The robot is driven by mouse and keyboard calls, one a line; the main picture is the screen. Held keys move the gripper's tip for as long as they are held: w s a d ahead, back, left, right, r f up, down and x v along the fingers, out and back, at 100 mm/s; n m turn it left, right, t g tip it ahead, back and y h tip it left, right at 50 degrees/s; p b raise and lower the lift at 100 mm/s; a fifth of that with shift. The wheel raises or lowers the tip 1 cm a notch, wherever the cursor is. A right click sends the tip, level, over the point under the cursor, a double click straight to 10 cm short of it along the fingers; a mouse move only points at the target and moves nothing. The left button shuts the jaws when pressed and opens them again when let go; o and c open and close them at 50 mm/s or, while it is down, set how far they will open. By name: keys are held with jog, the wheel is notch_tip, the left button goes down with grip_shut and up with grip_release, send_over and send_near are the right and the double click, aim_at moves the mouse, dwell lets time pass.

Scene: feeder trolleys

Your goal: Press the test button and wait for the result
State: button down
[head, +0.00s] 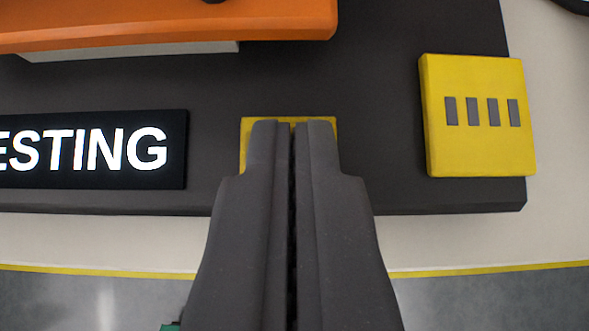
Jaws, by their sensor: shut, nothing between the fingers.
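My gripper (293,125) is shut and empty, its two dark fingers side by side in the middle of the view. Its tips overlap a yellow piece (246,132) on a dark panel. The piece shows only at its top and sides. I cannot tell whether this is the test button, or whether the tips touch it. To the left, a black display (90,180) shows white letters reading "ESTING", cut off at the picture's left edge.
A yellow block (475,152) with several grey bars sits at the panel's right end. An orange part (170,28) spans the top left, with a pale strip under it. The dark panel (370,90) is bare between them. A yellow line (100,271) borders the grey floor below.

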jog(key=shift+s+a+f, duration=0.15)
jog(key=shift+s+f, duration=0.1)
jog(key=shift+f, duration=0.4)
jog(key=r, duration=0.4)
jog(key=shift+w+r, duration=0.25)
jog(key=shift+r, duration=0.05)
jog(key=v, duration=1)
jog(key=shift+d+r, duration=0.2)
jog(key=shift+r, duration=0.15)
jog(key=shift+w, duration=0.1)
jog(key=s+a+r+t, duration=0.15)
jog(key=a+r, duration=0.25)
jog(key=r, duration=0.7)
jog(key=s+a+r+t, duration=0.1)
jog(key=s+a+r, duration=0.15)
jog(key=r, duration=0.85)
jog(key=s+a+r+t, duration=0.15)
jog(key=a+r, duration=0.35)
jog(key=r, duration=0.5)
jog(key=s+a+r+t, duration=0.1)
jog(key=s+a+r, duration=0.2)
jog(key=r, duration=0.3)
jog(key=s+a+r+t, duration=0.1)
jog(key=s+a+r, duration=0.2)
jog(key=s+r, duration=0.2)
jog(key=shift+a+r, duration=0.4)
jog(key=shift+r, duration=0.6)
